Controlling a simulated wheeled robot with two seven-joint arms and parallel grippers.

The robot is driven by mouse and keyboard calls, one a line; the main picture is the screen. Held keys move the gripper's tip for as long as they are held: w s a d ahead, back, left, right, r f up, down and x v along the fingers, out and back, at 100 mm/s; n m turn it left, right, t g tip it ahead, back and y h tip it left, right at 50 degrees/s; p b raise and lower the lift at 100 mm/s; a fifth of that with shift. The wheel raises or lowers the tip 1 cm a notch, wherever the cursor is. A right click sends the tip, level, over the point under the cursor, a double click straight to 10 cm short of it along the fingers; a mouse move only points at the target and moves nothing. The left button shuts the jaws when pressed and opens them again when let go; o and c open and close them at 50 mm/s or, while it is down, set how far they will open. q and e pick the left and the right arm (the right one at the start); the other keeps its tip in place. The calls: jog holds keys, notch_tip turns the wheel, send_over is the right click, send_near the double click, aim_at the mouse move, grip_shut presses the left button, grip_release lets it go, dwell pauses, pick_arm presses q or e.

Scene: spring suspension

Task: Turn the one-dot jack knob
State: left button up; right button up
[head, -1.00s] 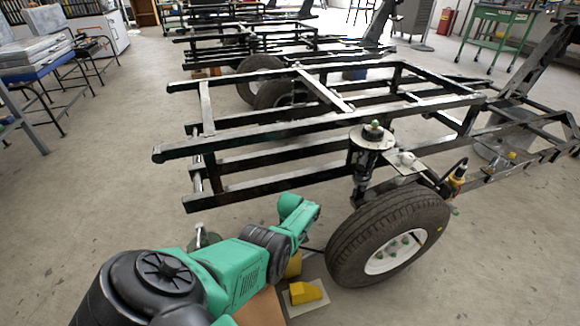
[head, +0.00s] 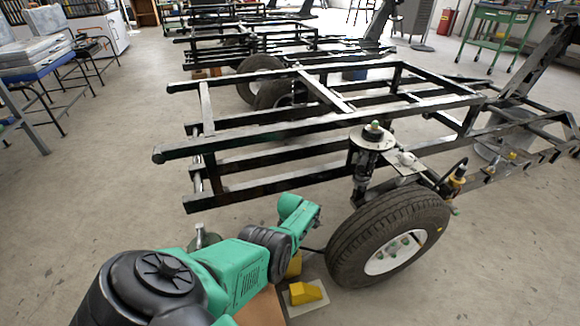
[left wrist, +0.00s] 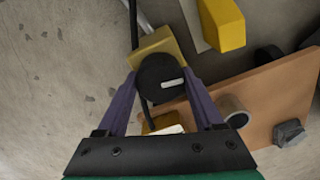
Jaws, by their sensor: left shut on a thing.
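In the left wrist view my left gripper (left wrist: 160,80) has its two purple fingers on either side of a round black knob (left wrist: 155,72), shut on it. The knob has a white line mark on its face, pointing to the right. No dot on it can be made out. A yellow block (left wrist: 158,45) lies just behind the knob, and a black cable or rod runs up from there. In the head view my left arm (head: 240,265) reaches low beside the wheel; its fingers and the knob are hidden there. My right gripper is not in view.
A wheel (head: 345,250) hangs on the black trailer frame (head: 300,135), close to the right of my arm. A spring strut (head: 365,165) stands above it. A yellow wedge (head: 304,292) lies in front. A brown board (left wrist: 265,90) carries a grey ring (left wrist: 235,110) and a bolt-like piece.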

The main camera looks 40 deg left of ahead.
pick_arm(q)
jog(key=shift+n, duration=0.9)
jog(key=o, duration=1.4)
notch_tip(320, 180, up, 7)
jog(key=p, duration=0.6)
jog(key=shift+r, duration=0.1)
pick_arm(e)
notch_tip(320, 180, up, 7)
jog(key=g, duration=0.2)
pick_arm(q)
notch_tip(320, 180, up, 7)
jog(key=p, duration=0.6)
jog(key=shift+r, duration=0.2)
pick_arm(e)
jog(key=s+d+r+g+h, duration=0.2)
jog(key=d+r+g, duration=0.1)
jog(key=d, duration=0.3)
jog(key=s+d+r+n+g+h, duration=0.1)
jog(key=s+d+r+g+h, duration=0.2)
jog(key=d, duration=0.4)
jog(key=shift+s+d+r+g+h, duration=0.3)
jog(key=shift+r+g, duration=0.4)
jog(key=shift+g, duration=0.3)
